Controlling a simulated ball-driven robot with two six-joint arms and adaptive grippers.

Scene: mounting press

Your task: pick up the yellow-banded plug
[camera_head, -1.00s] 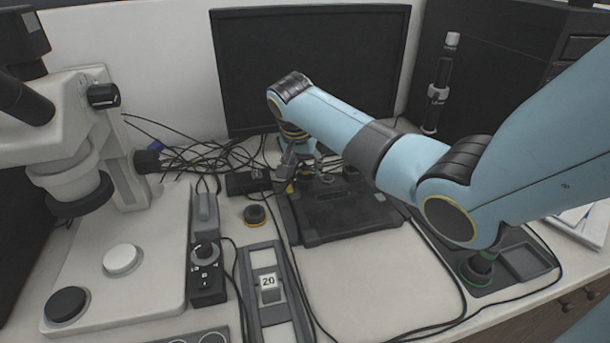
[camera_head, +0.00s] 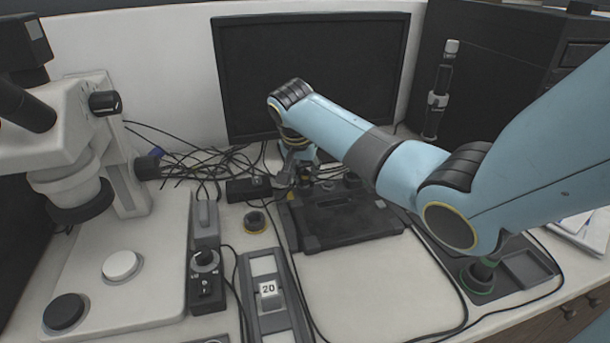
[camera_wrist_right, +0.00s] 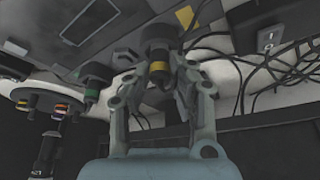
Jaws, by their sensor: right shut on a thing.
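The yellow-banded plug (camera_wrist_right: 159,68) is dark with a yellow band and shows in the right wrist view. It sits between the fingers of my right gripper (camera_wrist_right: 157,80), which is shut on it. In the head view my right gripper (camera_head: 292,176) is at the back left corner of the dark tray, in front of the monitor, and largely hides the plug. I cannot tell whether the plug is clear of the surface under it. My left gripper is not in view.
A green-banded plug (camera_wrist_right: 92,84) stands beside the gripper in the wrist view. The dark tray (camera_head: 350,226) lies below my right arm. A yellow-rimmed round part (camera_head: 256,221), loose cables (camera_head: 190,165) and a microscope (camera_head: 75,180) are to the left. The monitor (camera_head: 310,75) stands behind.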

